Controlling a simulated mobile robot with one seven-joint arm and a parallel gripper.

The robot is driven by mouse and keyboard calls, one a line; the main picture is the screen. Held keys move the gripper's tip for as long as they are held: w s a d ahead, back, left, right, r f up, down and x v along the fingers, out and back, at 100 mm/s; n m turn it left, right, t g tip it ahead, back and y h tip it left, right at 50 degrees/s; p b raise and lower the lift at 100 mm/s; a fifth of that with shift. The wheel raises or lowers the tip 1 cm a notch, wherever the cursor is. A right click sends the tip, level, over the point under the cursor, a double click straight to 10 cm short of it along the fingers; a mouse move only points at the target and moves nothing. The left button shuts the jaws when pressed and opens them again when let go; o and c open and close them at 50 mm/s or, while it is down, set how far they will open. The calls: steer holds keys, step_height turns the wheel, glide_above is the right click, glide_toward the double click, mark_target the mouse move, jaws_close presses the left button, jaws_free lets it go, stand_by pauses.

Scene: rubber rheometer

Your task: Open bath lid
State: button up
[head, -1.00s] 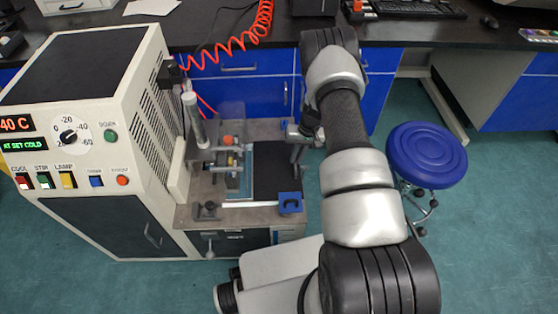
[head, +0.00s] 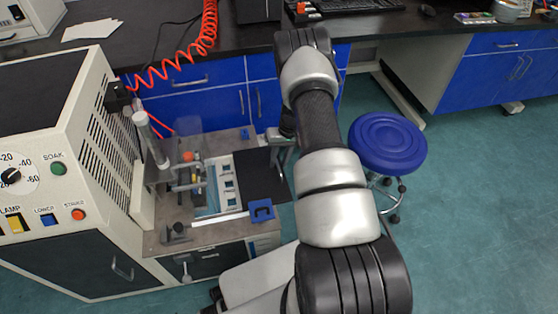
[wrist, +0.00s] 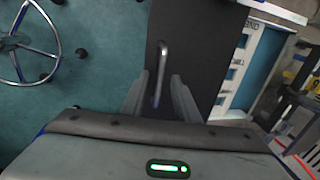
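The bath lid (head: 265,178) is a flat black panel at the right of the bath top in the head view. It fills the middle of the wrist view (wrist: 202,50). Its metal bar handle (wrist: 162,62) stands between the two fingers of my gripper (wrist: 160,76). The fingers are apart, with a gap visible beside the bar. Whether one finger touches the bar is unclear.
The white control cabinet (head: 70,150) stands left of the bath. A blue clamp-like part (head: 261,210) sits at the bath's front edge. A blue stool (head: 388,143) stands right of my arm, its base near the lid in the wrist view. Open floor lies further right.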

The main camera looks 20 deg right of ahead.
steer(key=shift+r, duration=0.1)
steer(key=d+r+p, duration=0.3)
steer(key=r, duration=1.4)
steer(key=shift+s+d+p, duration=0.15)
steer(key=shift+s+p, duration=0.15)
steer(key=shift+s, duration=0.05)
